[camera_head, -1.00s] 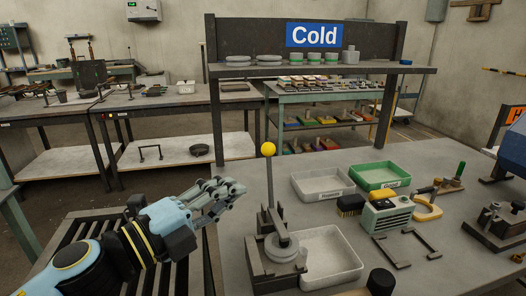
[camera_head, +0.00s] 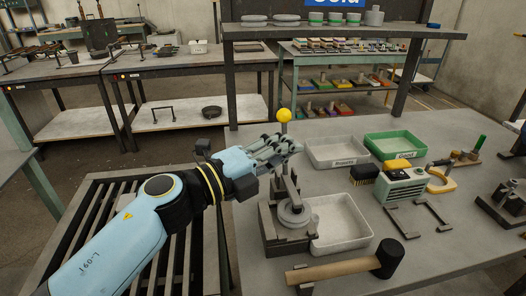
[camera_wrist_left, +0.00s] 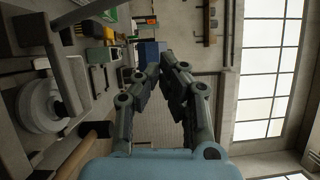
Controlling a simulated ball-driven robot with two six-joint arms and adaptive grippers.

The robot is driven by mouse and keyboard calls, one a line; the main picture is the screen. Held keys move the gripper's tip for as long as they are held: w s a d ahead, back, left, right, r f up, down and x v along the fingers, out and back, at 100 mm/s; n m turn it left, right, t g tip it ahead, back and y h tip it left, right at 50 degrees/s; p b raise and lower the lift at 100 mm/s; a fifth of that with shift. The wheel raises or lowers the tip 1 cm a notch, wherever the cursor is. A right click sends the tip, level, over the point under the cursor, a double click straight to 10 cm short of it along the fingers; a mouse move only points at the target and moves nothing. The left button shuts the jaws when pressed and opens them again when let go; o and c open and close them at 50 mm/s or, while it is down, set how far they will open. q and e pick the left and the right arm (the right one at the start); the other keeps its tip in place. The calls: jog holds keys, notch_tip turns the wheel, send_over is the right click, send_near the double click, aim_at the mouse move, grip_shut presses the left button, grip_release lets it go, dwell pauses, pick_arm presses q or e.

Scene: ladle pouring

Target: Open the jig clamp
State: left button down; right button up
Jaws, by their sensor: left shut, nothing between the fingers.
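The jig clamp (camera_head: 290,222) stands on the grey bench, with a dark base, a round grey disc and an upright lever topped by a yellow ball (camera_head: 284,115). Its grey disc also shows at the left of the left wrist view (camera_wrist_left: 42,105). My left gripper (camera_head: 292,147) is shut and empty, just below the yellow ball. Its fingers cover the middle of the lever in the head view; I cannot tell whether they touch it. The gripper's fingers also show in the left wrist view (camera_wrist_left: 165,70). My right gripper is not in view.
A white tray (camera_head: 362,242) sits right beside the clamp. A mallet (camera_head: 340,269) lies in front of it. Another white tray (camera_head: 320,163), a green tray (camera_head: 425,148), a brush (camera_head: 363,171) and a grey-green device (camera_head: 405,185) stand behind and to the right.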

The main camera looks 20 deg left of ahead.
pick_arm(q)
jog(key=w, duration=0.1)
jog(key=w+a, duration=0.1)
jog(key=w, duration=0.3)
jog(key=shift+a+r, duration=0.2)
jog(key=shift+r, duration=0.05)
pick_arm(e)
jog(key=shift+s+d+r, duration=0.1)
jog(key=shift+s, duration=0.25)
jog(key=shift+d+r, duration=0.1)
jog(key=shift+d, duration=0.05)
pick_arm(q)
jog(key=shift+w+a+r+n+p, duration=0.1)
jog(key=shift+w+a+n+p, duration=0.2)
jog(key=shift+p, duration=0.25)
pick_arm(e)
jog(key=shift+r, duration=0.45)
pick_arm(q)
jog(key=shift+w+p, duration=0.15)
jog(key=shift+p, duration=0.15)
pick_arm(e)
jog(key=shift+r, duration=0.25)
